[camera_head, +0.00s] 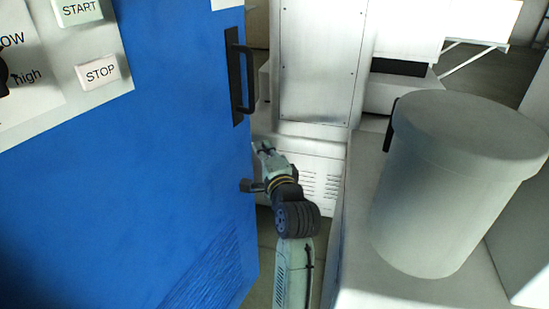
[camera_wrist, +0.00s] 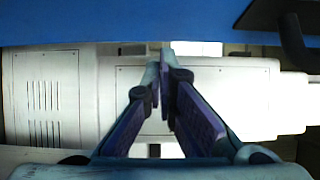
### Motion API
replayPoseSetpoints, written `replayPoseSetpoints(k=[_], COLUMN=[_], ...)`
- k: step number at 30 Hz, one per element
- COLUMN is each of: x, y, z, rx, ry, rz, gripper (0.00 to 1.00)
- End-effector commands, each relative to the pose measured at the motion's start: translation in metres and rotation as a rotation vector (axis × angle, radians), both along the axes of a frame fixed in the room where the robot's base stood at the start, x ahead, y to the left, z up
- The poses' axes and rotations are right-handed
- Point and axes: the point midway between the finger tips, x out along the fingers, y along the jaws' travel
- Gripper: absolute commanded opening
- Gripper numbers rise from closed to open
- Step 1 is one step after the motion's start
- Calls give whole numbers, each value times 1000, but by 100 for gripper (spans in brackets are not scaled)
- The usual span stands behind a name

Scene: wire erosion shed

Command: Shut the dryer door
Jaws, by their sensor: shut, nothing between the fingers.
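The dryer door (camera_head: 185,140) is a large blue panel filling the left of the head view. Its black bar handle (camera_head: 243,80) is near the right edge. In the wrist view the blue door (camera_wrist: 120,20) crosses the top, with part of the black handle (camera_wrist: 295,40) at top right. My gripper (camera_head: 261,147) is below the handle, just right of the door's edge in the head view. In the wrist view my gripper (camera_wrist: 165,62) has its fingertips together, with nothing held. Contact with the door, and how far it stands open, cannot be told.
START (camera_head: 80,9) and STOP (camera_head: 101,73) buttons are at upper left. A large grey lidded bin (camera_head: 440,210) stands on a pale surface at right. A white cabinet (camera_head: 318,60) with a vented base stands behind my gripper. A narrow floor gap lies between door and pale surface.

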Motion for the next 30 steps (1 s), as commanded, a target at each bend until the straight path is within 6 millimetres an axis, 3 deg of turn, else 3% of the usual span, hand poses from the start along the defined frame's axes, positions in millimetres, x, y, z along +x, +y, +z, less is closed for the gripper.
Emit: replayPoseSetpoints(k=[6,22,26,30], x=[10,15,26,45], y=[15,23,41,74], z=[0,0,1,2], rx=[0,-1,-1,0], ry=[0,0,0,1], rz=[-1,13,51,124], gripper=[0,0,0,0])
